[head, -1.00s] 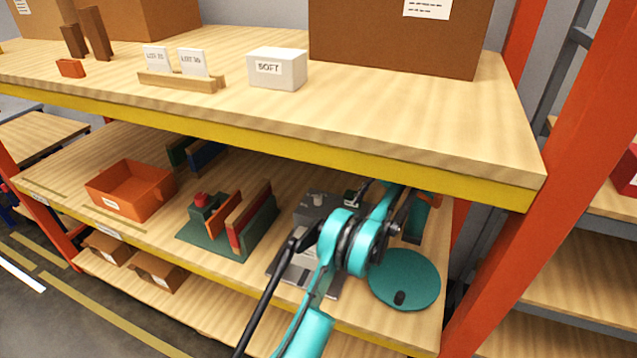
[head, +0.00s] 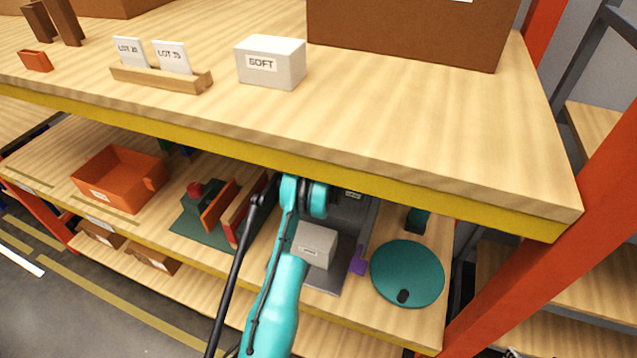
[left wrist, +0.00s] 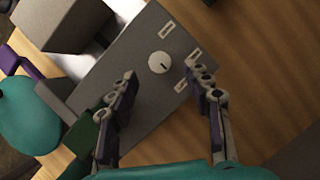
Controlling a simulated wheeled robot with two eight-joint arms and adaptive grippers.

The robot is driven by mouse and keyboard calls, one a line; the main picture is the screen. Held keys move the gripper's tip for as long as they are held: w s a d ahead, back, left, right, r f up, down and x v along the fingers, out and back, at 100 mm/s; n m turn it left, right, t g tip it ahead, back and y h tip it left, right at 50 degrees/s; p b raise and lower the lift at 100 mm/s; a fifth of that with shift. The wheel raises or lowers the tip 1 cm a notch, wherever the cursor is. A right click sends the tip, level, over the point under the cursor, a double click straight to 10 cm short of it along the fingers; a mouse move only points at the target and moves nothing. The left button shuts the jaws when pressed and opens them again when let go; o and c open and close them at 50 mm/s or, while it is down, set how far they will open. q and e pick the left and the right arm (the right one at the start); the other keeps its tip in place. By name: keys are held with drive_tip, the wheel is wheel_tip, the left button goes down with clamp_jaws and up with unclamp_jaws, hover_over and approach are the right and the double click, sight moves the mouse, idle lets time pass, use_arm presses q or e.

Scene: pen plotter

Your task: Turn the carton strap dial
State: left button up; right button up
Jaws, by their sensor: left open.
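A round white dial (left wrist: 159,63) with a dark pointer mark sits on a grey panel (left wrist: 128,60) in the left wrist view. My left gripper (left wrist: 163,72) is open. Its two fingers stand apart, with the dial in the gap near the fingertips; I cannot tell whether they touch it. A small labelled carton (head: 316,246) stands on the grey machine (head: 328,279) on the lower shelf, and it also shows in the left wrist view (left wrist: 62,22). In the head view the gripper is hidden behind my arm and the upper shelf. My right gripper is not in view.
The upper shelf's yellow edge (head: 240,148) overhangs the machine closely. A purple tab (head: 357,262) sticks out beside the machine. A teal disc (head: 407,274) lies to the right. A green fixture (head: 205,218) and an orange bin (head: 118,178) stand to the left.

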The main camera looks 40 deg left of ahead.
use_arm(q)
drive_tip(key=x, duration=0.4)
drive_tip(key=shift+s+a+f+b, duration=0.1)
drive_tip(key=shift+s+f+b, duration=0.1)
drive_tip(key=shift+f+b, duration=0.2)
drive_tip(key=shift+r, duration=0.1)
clamp_jaws()
drive_tip(key=shift+n, duration=0.3)
drive_tip(key=n+h, duration=0.1)
drive_tip(key=n, duration=0.1)
drive_tip(key=n+h+p, duration=0.1)
drive_tip(key=n, duration=0.2)
drive_tip(key=shift+a+n, duration=0.2)
drive_tip(key=shift+n, duration=0.1)
drive_tip(key=n+h, duration=0.1)
drive_tip(key=n, duration=0.1)
drive_tip(key=n+t+h, duration=0.1)
drive_tip(key=n, duration=0.2)
drive_tip(key=shift+s+a, duration=0.1)
drive_tip(key=shift+n, duration=0.4)
